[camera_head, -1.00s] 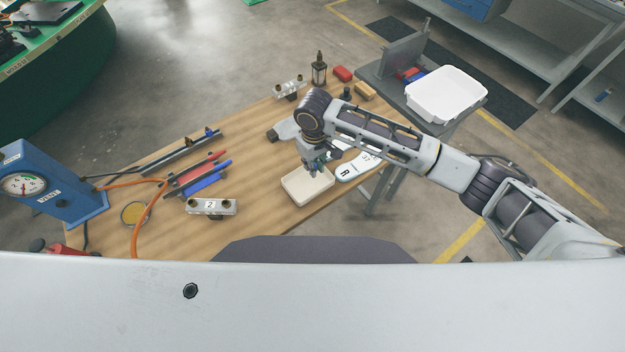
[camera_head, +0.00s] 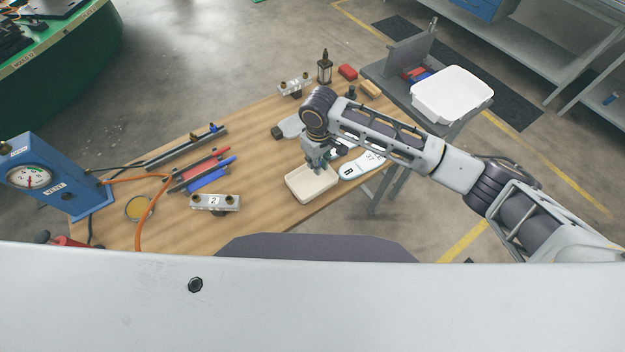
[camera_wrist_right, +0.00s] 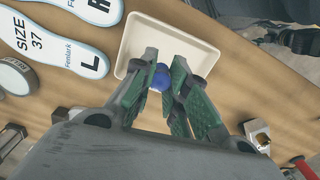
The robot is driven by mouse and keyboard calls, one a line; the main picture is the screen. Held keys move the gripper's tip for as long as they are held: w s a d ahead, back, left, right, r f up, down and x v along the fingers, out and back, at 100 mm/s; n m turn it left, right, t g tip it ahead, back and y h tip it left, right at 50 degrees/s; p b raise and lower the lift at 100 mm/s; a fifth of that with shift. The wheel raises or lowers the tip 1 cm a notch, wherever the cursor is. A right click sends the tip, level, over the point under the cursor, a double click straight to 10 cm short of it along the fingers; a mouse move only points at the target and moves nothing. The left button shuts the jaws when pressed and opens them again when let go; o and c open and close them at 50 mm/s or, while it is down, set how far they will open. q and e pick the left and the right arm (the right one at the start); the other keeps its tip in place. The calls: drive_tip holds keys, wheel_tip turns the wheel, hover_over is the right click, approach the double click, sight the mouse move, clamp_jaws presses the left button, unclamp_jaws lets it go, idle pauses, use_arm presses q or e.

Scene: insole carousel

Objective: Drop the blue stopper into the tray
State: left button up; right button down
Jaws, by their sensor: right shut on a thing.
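In the right wrist view the blue stopper (camera_wrist_right: 160,77) is between the green-padded fingertips of my right gripper (camera_wrist_right: 163,90), which is shut on it. The stopper shows over the cream tray (camera_wrist_right: 196,42); the height of the gap cannot be told. In the head view the tray (camera_head: 300,193) lies on the wooden table, and my right gripper (camera_head: 322,167) is over its back right part. The stopper cannot be made out in the head view. My left gripper is not in view.
White insoles (camera_head: 352,168) lie right of the tray. A metal block marked 2 (camera_head: 214,202) and red and blue pens (camera_head: 208,180) lie to the left. A blue gauge box (camera_head: 55,180) with an orange hose stands at the far left. Bare table shows left of the tray.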

sight(317, 182)
drive_tip(key=shift+f, duration=1.05)
drive_tip(key=shift+f+b, duration=0.45)
drive_tip(key=shift+f, duration=0.65)
drive_tip(key=shift+f+b, duration=0.8)
drive_tip(key=shift+b, duration=0.5)
drive_tip(key=c, duration=1.3)
unclamp_jaws()
drive_tip(key=shift+c, duration=0.2)
drive_tip(key=shift+r, duration=0.15)
